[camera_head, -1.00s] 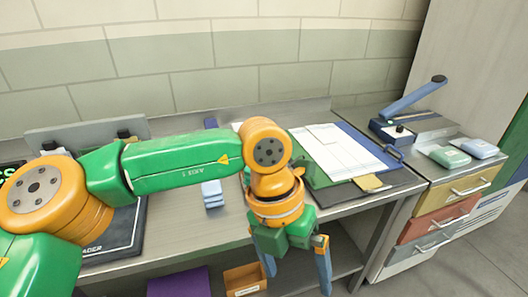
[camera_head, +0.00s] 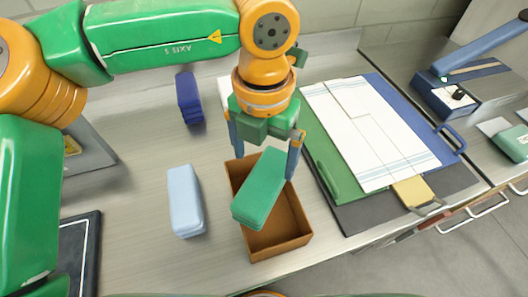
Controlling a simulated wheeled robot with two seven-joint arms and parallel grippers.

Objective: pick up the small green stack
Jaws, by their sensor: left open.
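The small green stack (camera_head: 261,190) is a rounded green block lying tilted in and over an open brown box (camera_head: 262,245) on the metal table. Its near end overlaps the box's left rim in the picture. My left gripper (camera_head: 265,158) points down at the stack's far end, with one blue finger on each side of it. The fingers are apart; whether they touch the stack cannot be told. My right gripper is not in view.
A light blue stack (camera_head: 185,202) lies left of the box, and a dark blue stack (camera_head: 189,98) lies farther back. Right of the box are a green folder (camera_head: 330,165), white sheets (camera_head: 368,130) and a yellow piece (camera_head: 414,191). A blue-handled device (camera_head: 450,95) stands at the right.

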